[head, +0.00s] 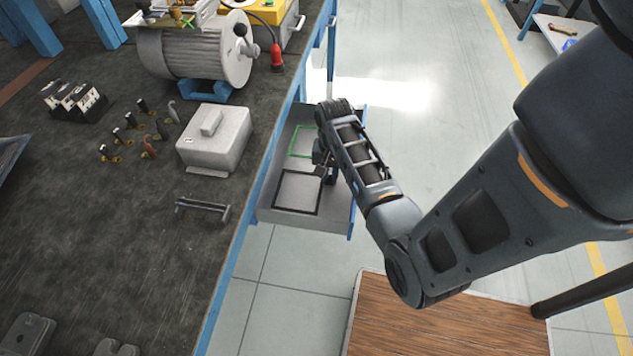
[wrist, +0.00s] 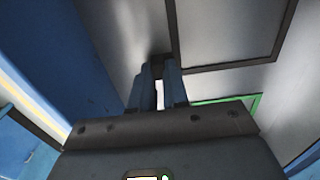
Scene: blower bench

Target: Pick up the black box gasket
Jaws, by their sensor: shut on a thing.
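The black box gasket (head: 279,189) is a thin square frame in the near part of the open grey drawer in the head view. Its dark edges also show at the top of the wrist view (wrist: 225,66). My gripper (head: 321,173) reaches down into the drawer at the gasket's upper right corner. In the wrist view the two blue-grey fingers (wrist: 158,66) are shut on the gasket by its corner. The fingers hide that corner. The gasket looks flat, and I cannot tell whether it is clear of the drawer floor.
A green frame-shaped gasket (head: 291,142) lies behind the black one in the drawer (head: 297,222). The drawer walls are close around my gripper. The bench (head: 110,240) on the left carries a motor (head: 190,55), a grey box (head: 214,140) and small parts.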

